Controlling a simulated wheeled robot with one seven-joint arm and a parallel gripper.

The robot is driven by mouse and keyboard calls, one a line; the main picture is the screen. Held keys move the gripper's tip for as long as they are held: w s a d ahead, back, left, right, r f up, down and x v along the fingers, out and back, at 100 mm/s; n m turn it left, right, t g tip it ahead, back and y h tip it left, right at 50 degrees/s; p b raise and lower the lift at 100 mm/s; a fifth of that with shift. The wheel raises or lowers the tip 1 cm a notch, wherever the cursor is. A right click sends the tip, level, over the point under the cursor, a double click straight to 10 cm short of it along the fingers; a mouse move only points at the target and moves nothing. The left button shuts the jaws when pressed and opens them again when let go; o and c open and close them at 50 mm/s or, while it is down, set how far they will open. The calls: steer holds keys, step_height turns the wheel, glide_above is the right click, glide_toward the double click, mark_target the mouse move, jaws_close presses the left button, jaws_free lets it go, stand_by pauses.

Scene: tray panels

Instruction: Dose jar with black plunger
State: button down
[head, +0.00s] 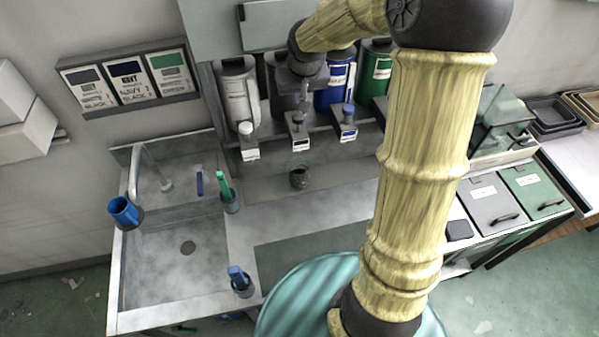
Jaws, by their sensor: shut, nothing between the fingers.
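The dispenser with the black plunger (298,117) is second from the left in the row, and its tank (283,100) is partly covered by my arm. A small dark jar (299,179) stands on the counter below that dispenser's spout. My gripper (304,92) points down just above the black plunger, shut and empty. I cannot tell whether its tips touch the plunger. The jar's contents are too small to make out.
A white plunger (246,129) is to the left and a blue plunger (348,111) to the right. A green tank (376,70) is beyond my arm. A sink (165,250), a blue mug (123,211) and brush cups (231,204) are at left. The counter around the jar is clear.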

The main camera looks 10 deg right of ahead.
step_height(320, 180, up, 3)
steer(key=shift+r+p, duration=0.1)
steer(key=shift+p, duration=0.9)
steer(key=shift+s+f, duration=0.25)
steer(key=shift+f, duration=0.05)
steer(key=s+f+g+b, duration=0.1)
steer(key=s+f, duration=0.3)
steer(key=s, duration=0.6)
steer(key=s+f+g+b, duration=0.1)
steer(key=s+f+b, duration=0.2)
steer(key=s, duration=0.7)
steer(key=shift+s+f, duration=0.15)
steer(key=shift+f, duration=0.75)
